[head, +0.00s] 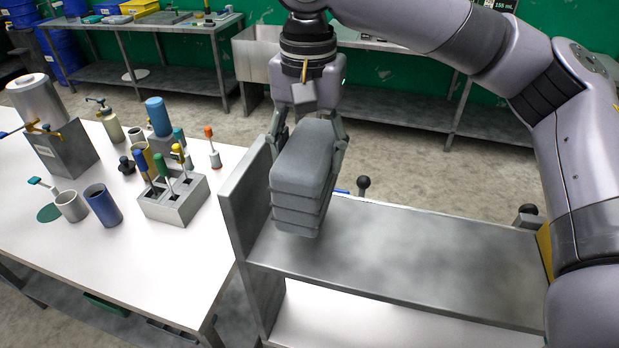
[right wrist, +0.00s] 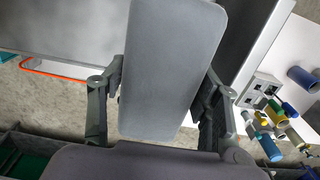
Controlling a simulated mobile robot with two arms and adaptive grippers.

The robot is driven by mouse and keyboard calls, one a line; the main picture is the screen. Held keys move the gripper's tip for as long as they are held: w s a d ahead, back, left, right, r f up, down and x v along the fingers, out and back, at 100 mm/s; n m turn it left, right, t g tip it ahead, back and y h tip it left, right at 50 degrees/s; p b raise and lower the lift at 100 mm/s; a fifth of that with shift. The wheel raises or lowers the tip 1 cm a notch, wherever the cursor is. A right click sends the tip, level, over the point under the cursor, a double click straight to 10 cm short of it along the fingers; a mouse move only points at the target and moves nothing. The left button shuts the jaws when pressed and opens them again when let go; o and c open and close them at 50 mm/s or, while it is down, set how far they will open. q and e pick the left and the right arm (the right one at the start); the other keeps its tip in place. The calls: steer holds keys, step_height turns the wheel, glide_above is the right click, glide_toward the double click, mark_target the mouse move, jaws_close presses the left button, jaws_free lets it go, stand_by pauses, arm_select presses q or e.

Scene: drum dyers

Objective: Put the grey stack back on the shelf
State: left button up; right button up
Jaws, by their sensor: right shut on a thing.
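The grey stack (head: 303,180) is several flat rounded slabs piled together. My right gripper (head: 309,150) is shut on it, with one finger on each side, and holds it over the left end of the grey metal shelf (head: 400,252). In the head view I cannot tell whether the stack's underside touches the shelf. In the right wrist view the stack (right wrist: 170,65) fills the middle between the two fingers (right wrist: 163,105), and the shelf (right wrist: 60,30) shows at the upper left. My left gripper is not in view.
The shelf's upright side panel (head: 246,195) stands close to the left of the stack. Left of it, a white table (head: 120,240) holds cups, bottles and a grey block (head: 172,203) with coloured-handled tools. The shelf's middle and right are clear.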

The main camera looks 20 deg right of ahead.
steer(key=shift+s+f, duration=0.2)
steer(key=shift+f, duration=0.3)
steer(key=shift+s+f, duration=0.1)
steer(key=shift+f, duration=0.15)
steer(key=f+p, duration=0.1)
steer(key=f, duration=0.3)
steer(key=shift+w+f, duration=0.15)
steer(key=shift+w, duration=0.05)
steer(key=shift+f, duration=0.1)
steer(key=shift+s+a, duration=0.1)
steer(key=o, duration=1.1)
steer(key=shift+f, duration=0.15)
steer(key=shift+o, duration=1.3)
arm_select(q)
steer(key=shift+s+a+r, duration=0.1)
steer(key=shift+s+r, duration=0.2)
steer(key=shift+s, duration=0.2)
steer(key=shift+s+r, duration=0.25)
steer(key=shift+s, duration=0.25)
arm_select(e)
steer(key=shift+o, duration=0.3)
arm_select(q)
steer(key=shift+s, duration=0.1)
